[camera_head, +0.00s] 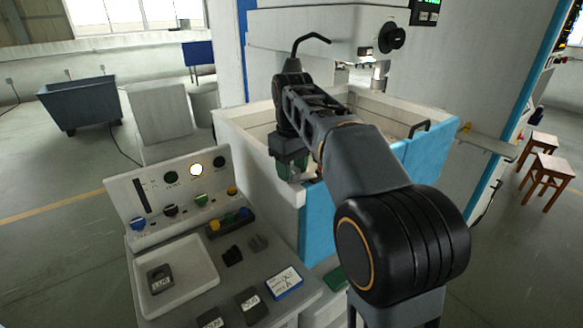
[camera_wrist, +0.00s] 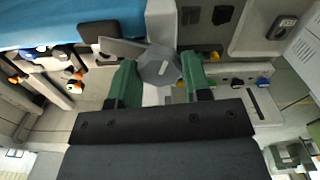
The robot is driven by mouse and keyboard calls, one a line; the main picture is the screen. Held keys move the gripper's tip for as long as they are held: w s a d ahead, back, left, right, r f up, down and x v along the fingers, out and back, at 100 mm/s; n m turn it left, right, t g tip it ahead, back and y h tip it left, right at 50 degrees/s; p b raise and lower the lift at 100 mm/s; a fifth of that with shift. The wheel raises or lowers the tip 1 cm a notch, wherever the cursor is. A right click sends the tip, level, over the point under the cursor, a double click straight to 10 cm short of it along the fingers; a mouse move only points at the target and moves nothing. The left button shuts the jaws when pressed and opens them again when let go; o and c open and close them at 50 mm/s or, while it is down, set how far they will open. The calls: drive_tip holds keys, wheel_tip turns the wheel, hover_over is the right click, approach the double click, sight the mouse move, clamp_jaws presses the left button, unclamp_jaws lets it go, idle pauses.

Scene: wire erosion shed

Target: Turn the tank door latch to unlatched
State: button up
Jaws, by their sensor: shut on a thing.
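The tank door (camera_head: 319,222) is the blue front panel of the white tank (camera_head: 238,135); its blue face also shows at the top left of the wrist view (camera_wrist: 60,22). My gripper (camera_head: 293,168) is at the tank's front left corner. In the wrist view its two green fingers (camera_wrist: 160,64) are shut on a grey, many-sided latch knob (camera_wrist: 157,72) with a short pale mark. A flat grey bar reaches from beside the knob to a dark plate (camera_wrist: 98,36) at the door's edge. The head view hides the latch behind my gripper and arm.
A control console (camera_head: 175,195) with buttons and a lit lamp stands left of the tank. Its white tray (camera_head: 205,268) holds a dark block (camera_head: 160,279). The machine head (camera_head: 320,35) hangs above the tank. Two wooden stools (camera_head: 547,170) stand at the right.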

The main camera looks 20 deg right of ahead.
drive_tip(key=shift+c, duration=0.8)
drive_tip(key=shift+m, duration=0.3)
drive_tip(key=shift+r+m+p, duration=0.15)
drive_tip(key=shift+m+p, duration=0.7)
drive_tip(key=shift+m, duration=0.25)
drive_tip(key=m+p, duration=0.1)
drive_tip(key=m, duration=0.2)
drive_tip(key=shift+m+p, duration=0.3)
drive_tip(key=shift+p, duration=0.05)
drive_tip(key=m+p, duration=0.1)
drive_tip(key=m, duration=0.2)
drive_tip(key=shift+m+p, duration=0.6)
drive_tip(key=shift+m, duration=1.6)
drive_tip(key=o, duration=0.9)
